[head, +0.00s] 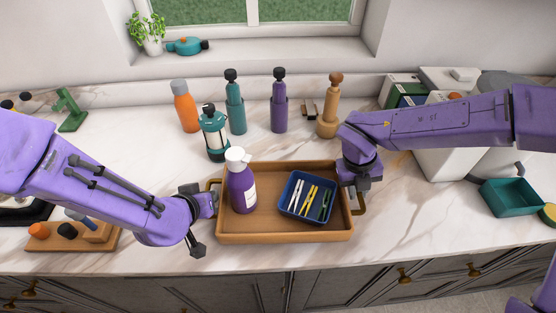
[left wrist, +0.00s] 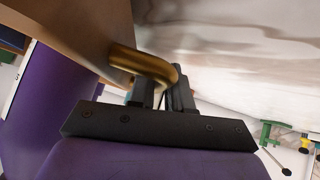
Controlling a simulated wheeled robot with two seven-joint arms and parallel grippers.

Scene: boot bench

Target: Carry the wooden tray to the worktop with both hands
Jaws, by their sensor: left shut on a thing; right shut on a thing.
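The wooden tray (head: 265,225) is over the front part of the marble worktop (head: 150,160); I cannot tell whether it touches the top. It carries a purple pump bottle (head: 242,190) with a white head, upright at the left, and a blue bin (head: 305,214) of pegs at the right. My left gripper (head: 211,199) is shut on the tray's left brass handle, which shows in the left wrist view (left wrist: 148,64) beside the tray's wall (left wrist: 75,25). My right gripper (head: 360,190) is shut at the right handle (head: 360,207), partly covering it.
A teal lantern (head: 214,135), an orange bottle (head: 185,106) and several tall mills stand behind the tray. A wooden board (head: 75,243) with small items lies at the left. A teal box (head: 510,197) stands at the right. Bare marble lies right of the tray.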

